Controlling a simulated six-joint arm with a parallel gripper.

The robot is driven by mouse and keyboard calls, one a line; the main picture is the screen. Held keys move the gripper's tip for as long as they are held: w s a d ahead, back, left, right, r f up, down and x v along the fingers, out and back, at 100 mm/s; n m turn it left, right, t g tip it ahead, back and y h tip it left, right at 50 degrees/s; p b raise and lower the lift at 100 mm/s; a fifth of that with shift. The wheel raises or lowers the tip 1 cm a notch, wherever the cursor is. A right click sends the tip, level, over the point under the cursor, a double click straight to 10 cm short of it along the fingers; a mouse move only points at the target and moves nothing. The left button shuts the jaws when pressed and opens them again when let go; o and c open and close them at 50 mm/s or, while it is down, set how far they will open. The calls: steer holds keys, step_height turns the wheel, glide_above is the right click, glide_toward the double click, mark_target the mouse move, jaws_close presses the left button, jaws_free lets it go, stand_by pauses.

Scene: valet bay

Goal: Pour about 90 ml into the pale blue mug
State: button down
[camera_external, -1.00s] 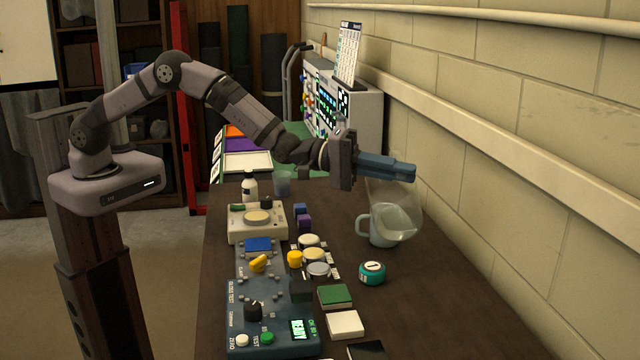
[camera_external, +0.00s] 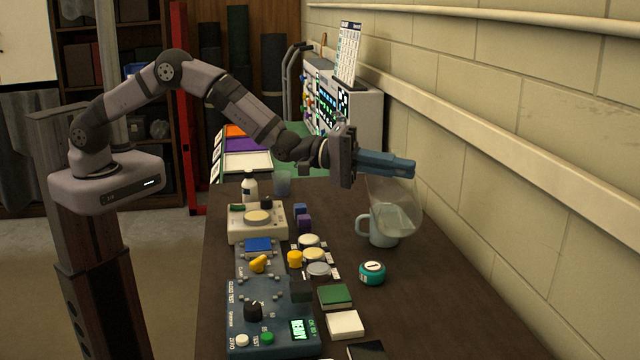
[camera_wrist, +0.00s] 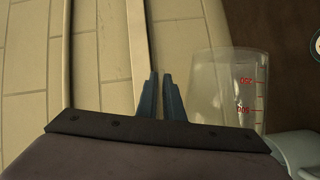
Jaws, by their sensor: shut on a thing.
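My gripper (camera_external: 413,168) is shut on a clear beaker (camera_external: 408,197), which hangs tilted below the blue fingers in the external view. Some pale, see-through liquid seems to lie in the beaker's lower part. The pale blue mug (camera_external: 364,226) stands upright on the dark bench, partly hidden behind the beaker, its handle to the left. I cannot tell whether liquid is running into it. In the wrist view the gripper fingers (camera_wrist: 160,95) are close together, the beaker (camera_wrist: 215,85) shows red markings, and part of the mug (camera_wrist: 298,148) shows at lower right.
A teal round tin (camera_external: 372,273) stands in front of the mug. Left of it are several round-topped pots (camera_external: 314,254), a blue test box (camera_external: 270,330) and a beige device (camera_external: 257,225). The block wall (camera_external: 500,150) runs close along the right. Bare bench lies right of the tin.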

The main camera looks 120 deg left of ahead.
steer(key=shift+a+r, duration=0.15)
steer(key=shift+r, duration=0.05)
steer(key=w+d+f+m+g+b, duration=0.2)
steer(key=w+d+f+m+b, duration=0.1)
steer(key=d+f+m+b, duration=0.1)
steer(key=shift+w+d+f+m+b, duration=0.2)
steer(key=shift+d+f+m+b, duration=0.1)
steer(key=shift+d+f+b, duration=0.4)
steer(key=shift+d, duration=0.1)
stand_by(1.9)
